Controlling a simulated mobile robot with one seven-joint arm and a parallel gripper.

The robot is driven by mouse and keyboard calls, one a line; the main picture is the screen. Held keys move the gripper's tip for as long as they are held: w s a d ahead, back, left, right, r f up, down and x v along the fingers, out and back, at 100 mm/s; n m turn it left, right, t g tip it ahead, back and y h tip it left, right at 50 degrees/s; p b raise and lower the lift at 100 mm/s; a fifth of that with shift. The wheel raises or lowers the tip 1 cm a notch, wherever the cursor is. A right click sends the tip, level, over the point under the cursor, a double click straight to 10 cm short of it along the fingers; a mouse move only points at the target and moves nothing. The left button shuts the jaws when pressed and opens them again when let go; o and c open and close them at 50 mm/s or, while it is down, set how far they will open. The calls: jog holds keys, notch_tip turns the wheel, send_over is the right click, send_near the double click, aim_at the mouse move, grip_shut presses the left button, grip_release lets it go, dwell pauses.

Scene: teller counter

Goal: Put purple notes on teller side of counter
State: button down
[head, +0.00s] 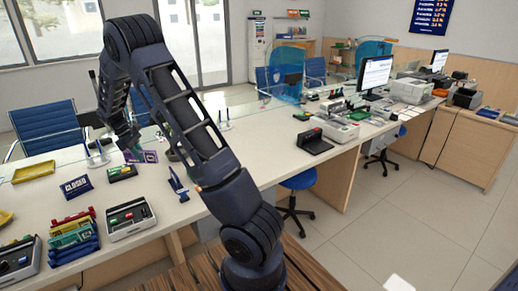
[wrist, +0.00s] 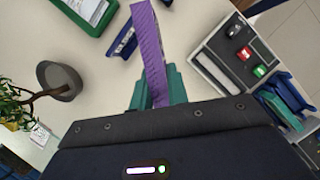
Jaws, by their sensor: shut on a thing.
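The purple notes (head: 149,156) are held at my gripper (head: 131,152) over the left part of the counter (head: 232,143) in the head view. In the wrist view the purple notes (wrist: 149,42) stand out as a long narrow strip between the teal fingertips of my gripper (wrist: 156,88), which is shut on them. The counter top (wrist: 185,25) shows below them, with a visible gap in the view. The part of the notes between the fingers is hidden.
A green-edged tray (head: 122,173), a blue CLOSED sign (head: 76,187) and a pen stand (head: 97,156) are close by. A button box (head: 130,218) and stacked coloured bundles (head: 73,238) lie toward the front. A potted plant (wrist: 60,80) stands left in the wrist view.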

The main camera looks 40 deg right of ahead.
jog(key=d+m+g+y, duration=0.1)
jog(key=d+m, duration=0.4)
jog(key=d, duration=2.2)
jog(key=s+d+m+y, duration=0.1)
jog(key=s+d+m, duration=0.3)
jog(key=d, duration=0.9)
jog(key=s+d+m+y, duration=0.2)
jog(key=s+d, duration=0.4)
jog(key=d, duration=0.8)
jog(key=shift+g, duration=0.4)
jog(key=f, duration=1.8)
jog(key=shift+a+f, duration=0.2)
jog(key=shift+f, duration=0.1)
jog(key=shift+f, duration=0.1)
jog(key=c, duration=1.5)
grip_release()
jog(key=shift+c, duration=0.2)
jog(key=shift+o, duration=0.9)
